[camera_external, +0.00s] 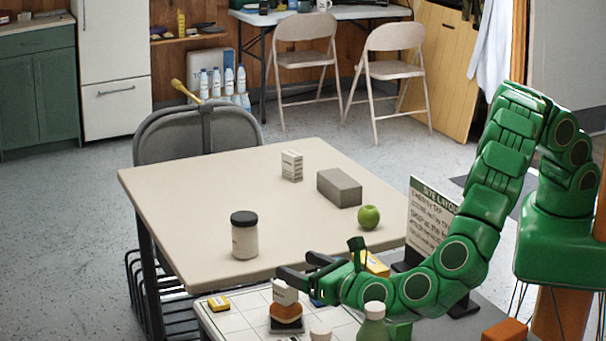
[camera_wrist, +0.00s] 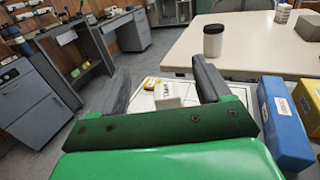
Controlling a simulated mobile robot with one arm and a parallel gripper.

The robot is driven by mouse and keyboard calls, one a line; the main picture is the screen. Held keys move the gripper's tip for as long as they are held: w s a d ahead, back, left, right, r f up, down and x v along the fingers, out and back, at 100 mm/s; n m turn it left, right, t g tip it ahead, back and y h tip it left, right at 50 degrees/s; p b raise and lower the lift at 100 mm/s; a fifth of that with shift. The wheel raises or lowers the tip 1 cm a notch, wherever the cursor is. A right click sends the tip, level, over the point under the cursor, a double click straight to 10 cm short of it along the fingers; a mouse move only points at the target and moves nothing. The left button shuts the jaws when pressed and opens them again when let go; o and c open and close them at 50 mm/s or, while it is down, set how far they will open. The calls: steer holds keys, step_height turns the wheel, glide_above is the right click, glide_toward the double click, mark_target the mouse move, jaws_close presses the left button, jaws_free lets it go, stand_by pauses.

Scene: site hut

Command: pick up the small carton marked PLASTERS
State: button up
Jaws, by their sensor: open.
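A small white carton (camera_external: 285,292) with print on one face sits on top of a dark and orange item (camera_external: 286,318) on the near white gridded surface. It also shows in the wrist view (camera_wrist: 167,93), lying in line with the gap between my fingers. Its print is too small to read with certainty. Another small white printed carton (camera_external: 292,166) stands upright on the beige table; its lettering is unreadable too. My gripper (camera_external: 298,268) is open and empty, above and just beyond the nearer carton in the external view. Its dark fingers (camera_wrist: 163,76) are spread wide in the wrist view.
The beige table (camera_external: 190,190) holds a dark-lidded jar (camera_external: 244,235), a grey block (camera_external: 339,188) and a green apple (camera_external: 369,217). A small yellow box (camera_external: 218,304) lies left of the nearer carton. Blue (camera_wrist: 283,125) and yellow (camera_wrist: 307,105) boxes stand close to my right finger.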

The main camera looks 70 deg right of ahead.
steer(key=shift+o, duration=1.4)
steer(key=shift+r, duration=0.1)
